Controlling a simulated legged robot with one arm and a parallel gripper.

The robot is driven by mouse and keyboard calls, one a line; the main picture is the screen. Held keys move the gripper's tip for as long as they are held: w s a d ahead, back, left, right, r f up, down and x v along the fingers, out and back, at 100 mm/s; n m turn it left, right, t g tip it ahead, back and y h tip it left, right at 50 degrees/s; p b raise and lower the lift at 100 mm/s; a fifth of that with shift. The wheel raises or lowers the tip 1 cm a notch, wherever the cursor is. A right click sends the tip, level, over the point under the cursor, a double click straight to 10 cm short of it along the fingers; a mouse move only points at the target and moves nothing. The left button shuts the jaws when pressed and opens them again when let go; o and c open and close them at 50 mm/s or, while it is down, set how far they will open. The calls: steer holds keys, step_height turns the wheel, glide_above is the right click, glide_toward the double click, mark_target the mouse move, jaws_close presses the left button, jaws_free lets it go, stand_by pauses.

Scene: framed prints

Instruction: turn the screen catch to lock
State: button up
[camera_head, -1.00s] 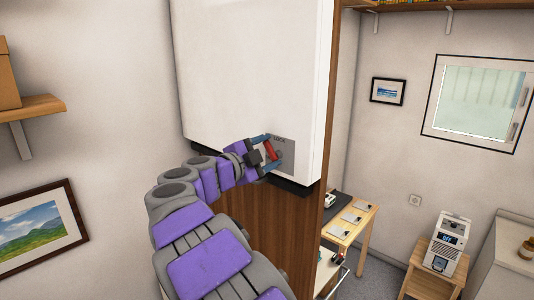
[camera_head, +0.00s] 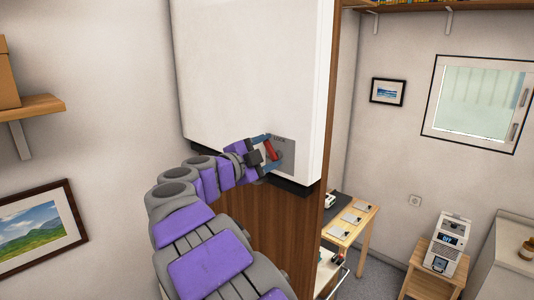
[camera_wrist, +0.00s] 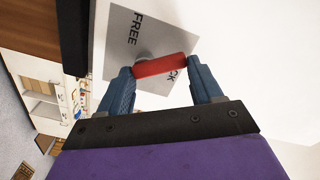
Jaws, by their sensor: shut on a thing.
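The screen catch has a red handle (camera_wrist: 163,66) on a round grey pivot, mounted on a grey plate (camera_wrist: 122,48). The plate sits low on the big white screen panel (camera_head: 250,70). In the wrist view the word FREE shows on the plate, and the handle partly covers the other word, leaving "CK" in sight. In the head view LOCK shows at the plate's top. My gripper (camera_wrist: 160,80) is shut on the red handle, with one blue finger at each end of it. It also shows in the head view (camera_head: 265,153).
A wooden side panel (camera_head: 332,120) edges the white panel. To the right are a small wooden table (camera_head: 352,225), a white device (camera_head: 449,243) on a stool and a window (camera_head: 478,105). A wall shelf (camera_head: 35,107) and a framed landscape (camera_head: 38,232) are at left.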

steer(key=shift+f, duration=0.3)
stand_by(0.5)
steer(key=o, duration=1)
steer(key=shift+s+a+r, duration=0.15)
steer(key=shift+a+r, duration=0.05)
steer(key=shift+a, duration=0.05)
steer(key=b+v, duration=0.1)
steer(key=v, duration=1.6)
steer(key=shift+a+f+b, duration=0.15)
steer(key=shift+a+b, duration=0.05)
steer(key=shift+b, duration=0.15)
